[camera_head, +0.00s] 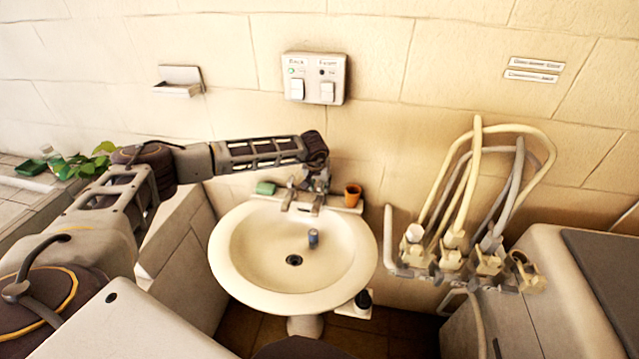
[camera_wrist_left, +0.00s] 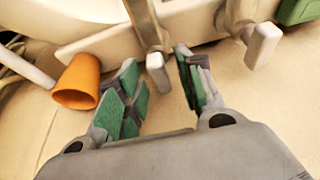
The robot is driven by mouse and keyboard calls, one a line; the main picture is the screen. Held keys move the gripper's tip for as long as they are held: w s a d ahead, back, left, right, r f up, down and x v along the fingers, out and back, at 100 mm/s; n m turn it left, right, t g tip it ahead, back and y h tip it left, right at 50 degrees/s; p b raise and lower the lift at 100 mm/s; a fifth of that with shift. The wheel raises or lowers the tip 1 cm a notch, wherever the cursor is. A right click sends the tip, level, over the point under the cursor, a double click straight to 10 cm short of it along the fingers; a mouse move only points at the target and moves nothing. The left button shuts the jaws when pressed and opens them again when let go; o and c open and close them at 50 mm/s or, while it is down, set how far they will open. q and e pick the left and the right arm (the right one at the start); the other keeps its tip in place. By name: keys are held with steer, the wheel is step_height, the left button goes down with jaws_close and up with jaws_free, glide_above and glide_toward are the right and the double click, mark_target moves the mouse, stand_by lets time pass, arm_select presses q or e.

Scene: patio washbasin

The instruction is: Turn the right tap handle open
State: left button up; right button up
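The right tap (camera_head: 319,204) is a metal tap at the back rim of the white washbasin (camera_head: 230,250). The left tap (camera_head: 289,199) stands beside it. In the left wrist view the picture is turned around, so the right tap's pale handle (camera_wrist_left: 158,73) shows left of the left tap's handle (camera_wrist_left: 263,45). My left gripper (camera_head: 318,182) is over the back of the basin at the right tap. In its wrist view the green-padded fingers (camera_wrist_left: 160,90) are apart, with the right tap's handle end between them in the picture. Contact cannot be told. My right gripper is not in view.
An orange cup (camera_head: 352,194) stands right of the taps, close beside one finger in the wrist view. A green sponge (camera_head: 266,188) lies left of the taps. A small blue item (camera_head: 313,238) is in the basin. Hoses (camera_head: 462,190) hang at the right.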

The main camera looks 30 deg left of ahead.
arm_select(q)
jaws_close()
